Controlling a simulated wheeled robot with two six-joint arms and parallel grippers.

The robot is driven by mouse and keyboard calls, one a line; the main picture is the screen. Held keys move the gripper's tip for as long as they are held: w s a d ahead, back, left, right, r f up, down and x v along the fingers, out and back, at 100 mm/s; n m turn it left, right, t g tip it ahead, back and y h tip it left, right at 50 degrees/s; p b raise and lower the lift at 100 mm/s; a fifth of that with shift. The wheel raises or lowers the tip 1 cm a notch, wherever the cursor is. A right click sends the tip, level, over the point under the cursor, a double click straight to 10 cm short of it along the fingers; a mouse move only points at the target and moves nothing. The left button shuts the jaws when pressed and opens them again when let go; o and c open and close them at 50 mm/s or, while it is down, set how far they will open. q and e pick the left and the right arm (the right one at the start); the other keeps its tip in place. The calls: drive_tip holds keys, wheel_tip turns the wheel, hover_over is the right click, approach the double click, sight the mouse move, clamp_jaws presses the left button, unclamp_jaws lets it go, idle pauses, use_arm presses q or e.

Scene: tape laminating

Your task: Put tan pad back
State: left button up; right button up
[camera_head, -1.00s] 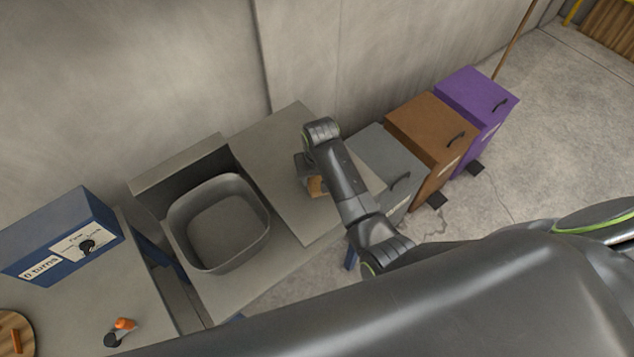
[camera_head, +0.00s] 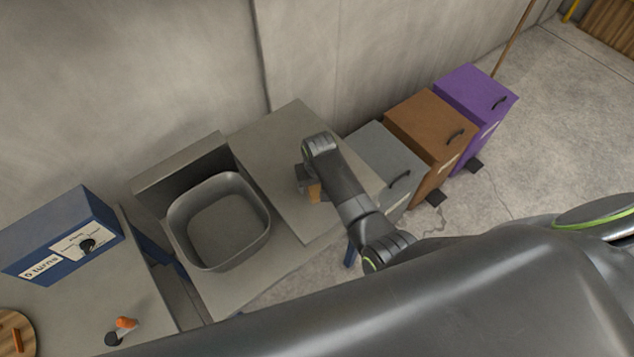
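The tan pad (camera_head: 314,192) shows as a small tan-orange patch on or just above the grey counter (camera_head: 268,152), right of the sink. Most of it is hidden by my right arm. My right gripper (camera_head: 303,180) is over the counter at the pad, partly covered by its own wrist. Its fingers are too hidden to tell whether they are shut on the pad. My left gripper is not in view.
A grey sink basin (camera_head: 218,262) is left of the counter. Grey (camera_head: 385,160), brown (camera_head: 425,118) and purple (camera_head: 472,92) bins stand to the right. A blue box with a dial (camera_head: 62,232) and an orange-and-black item (camera_head: 124,323) are at left.

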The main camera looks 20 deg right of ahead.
sight(318, 189)
drive_tip(key=shift+o, duration=0.4)
drive_tip(key=shift+r, duration=0.1)
wheel_tip(318, 189, up, 12)
drive_tip(key=s, duration=0.1)
drive_tip(key=shift+s+b, duration=0.2)
drive_tip(key=shift+b, duration=0.1)
idle(0.4)
